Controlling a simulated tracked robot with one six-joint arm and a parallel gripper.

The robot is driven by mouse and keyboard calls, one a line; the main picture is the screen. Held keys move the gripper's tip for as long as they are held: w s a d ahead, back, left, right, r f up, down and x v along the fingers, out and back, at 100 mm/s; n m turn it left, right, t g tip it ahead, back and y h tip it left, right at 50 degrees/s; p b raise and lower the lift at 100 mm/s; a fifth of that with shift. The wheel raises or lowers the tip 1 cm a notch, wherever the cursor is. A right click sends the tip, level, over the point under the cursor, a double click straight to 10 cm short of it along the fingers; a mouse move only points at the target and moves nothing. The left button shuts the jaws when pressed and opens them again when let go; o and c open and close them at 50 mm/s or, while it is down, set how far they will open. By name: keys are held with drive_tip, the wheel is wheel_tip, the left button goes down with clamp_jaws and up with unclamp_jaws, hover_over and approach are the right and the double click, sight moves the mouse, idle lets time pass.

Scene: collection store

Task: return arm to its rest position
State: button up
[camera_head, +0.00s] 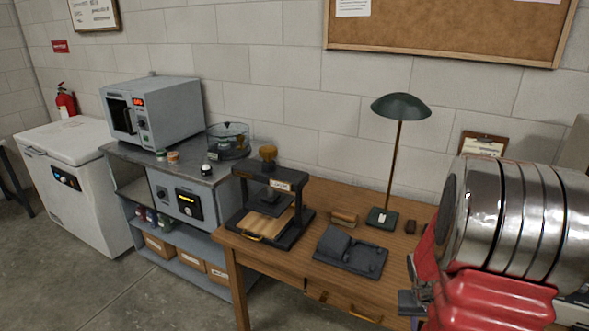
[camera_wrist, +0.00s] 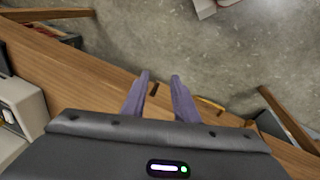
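My gripper (camera_wrist: 160,76) shows in the wrist view as two purple fingers with a clear gap between them. It is open and nothing is between the fingers. Below the fingers in that view are the front part of the wooden table (camera_wrist: 75,70) and its edge. In the head view my red and silver arm fills the right side, over the right part of the table (camera_head: 290,264). My fingers cannot be made out clearly there.
The table bears a black press (camera_head: 290,178), a dark grey device (camera_head: 350,252) and a green lamp (camera_head: 401,107). A grey shelf unit with an oven (camera_head: 165,110) and a white chest freezer (camera_head: 75,165) stand to the left. The floor (camera_wrist: 225,45) in front is mostly clear.

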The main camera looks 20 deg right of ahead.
drive_tip(key=a+r+n+t+y, duration=0.1)
drive_tip(key=a+r+n+t, duration=0.1)
drive_tip(key=a+r, duration=0.6)
drive_tip(key=s+a+r+n+t+y, duration=0.1)
drive_tip(key=a+r+n+t, duration=0.1)
drive_tip(key=a+r, duration=0.7)
drive_tip(key=s+a+r+n+t, duration=0.1)
drive_tip(key=a+r+n, duration=0.2)
drive_tip(key=a+r, duration=0.5)
drive_tip(key=a, duration=0.9)
drive_tip(key=shift+a+r+t+y, duration=0.15)
drive_tip(key=shift+a+t+y, duration=0.15)
drive_tip(key=shift+t+y, duration=0.1)
drive_tip(key=shift+d, duration=0.1)
